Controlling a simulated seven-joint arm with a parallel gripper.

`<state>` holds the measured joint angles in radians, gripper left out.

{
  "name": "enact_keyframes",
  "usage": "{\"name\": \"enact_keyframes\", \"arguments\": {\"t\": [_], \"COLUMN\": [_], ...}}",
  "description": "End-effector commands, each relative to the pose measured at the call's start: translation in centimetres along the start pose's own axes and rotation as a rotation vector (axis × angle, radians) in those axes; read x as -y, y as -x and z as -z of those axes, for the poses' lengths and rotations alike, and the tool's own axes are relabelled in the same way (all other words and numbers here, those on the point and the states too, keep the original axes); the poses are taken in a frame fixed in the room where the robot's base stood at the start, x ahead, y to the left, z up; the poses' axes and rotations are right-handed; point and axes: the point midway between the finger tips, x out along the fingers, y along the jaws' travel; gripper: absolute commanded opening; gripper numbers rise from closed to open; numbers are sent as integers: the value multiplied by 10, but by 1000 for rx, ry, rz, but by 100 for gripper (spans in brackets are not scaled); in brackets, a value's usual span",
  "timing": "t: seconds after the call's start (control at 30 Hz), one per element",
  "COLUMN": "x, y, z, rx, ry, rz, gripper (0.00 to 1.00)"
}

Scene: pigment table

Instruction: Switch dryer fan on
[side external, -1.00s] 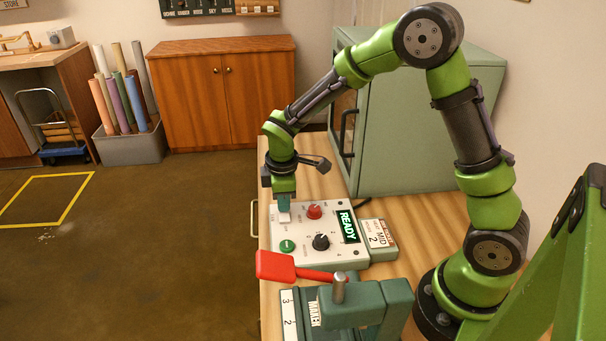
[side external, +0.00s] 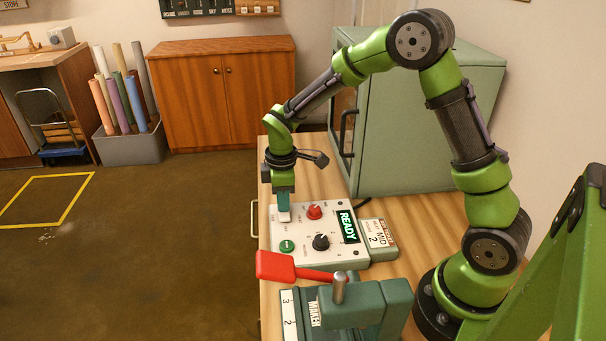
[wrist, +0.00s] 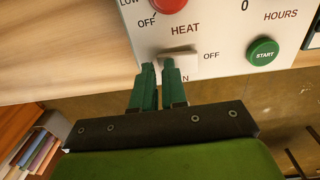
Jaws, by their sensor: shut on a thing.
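The dryer's control panel (side external: 330,262) is a pale box on the wooden bench, with a lit READY display (side external: 348,227). Its pale switch (side external: 284,217) sits at the panel's far left. In the wrist view the switch (wrist: 186,57) stands beside an OFF label, with another label partly hidden below it, ending in N. My gripper (side external: 283,210) points down at the switch. In the wrist view the green fingers (wrist: 159,68) are close together and shut on the switch's edge. The fingers hide part of the switch, so its exact position is unclear.
A red heat knob (side external: 314,212), a black hours knob (side external: 321,242) and a green START button (side external: 287,246) are close by on the panel. A red-handled device (side external: 275,266) stands in front. The green dryer cabinet (side external: 425,140) stands behind.

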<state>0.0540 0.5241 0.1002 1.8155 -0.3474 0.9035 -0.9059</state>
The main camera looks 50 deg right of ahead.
Motion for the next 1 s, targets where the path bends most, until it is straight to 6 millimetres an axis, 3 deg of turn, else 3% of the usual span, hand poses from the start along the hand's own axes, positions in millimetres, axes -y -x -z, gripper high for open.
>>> {"name": "enact_keyframes", "arguments": {"t": [0.03, 0.57, 0.67, 1.0], "x": [5, 19, 12, -10], "y": [-11, 0, 16, 95], "z": [-1, 1, 1, 2], "rx": [9, 6, 0, -9], "ry": [12, 12, 10, 5], "rz": [9, 13, 2, -17], "gripper": [0, 0, 0, 0]}}
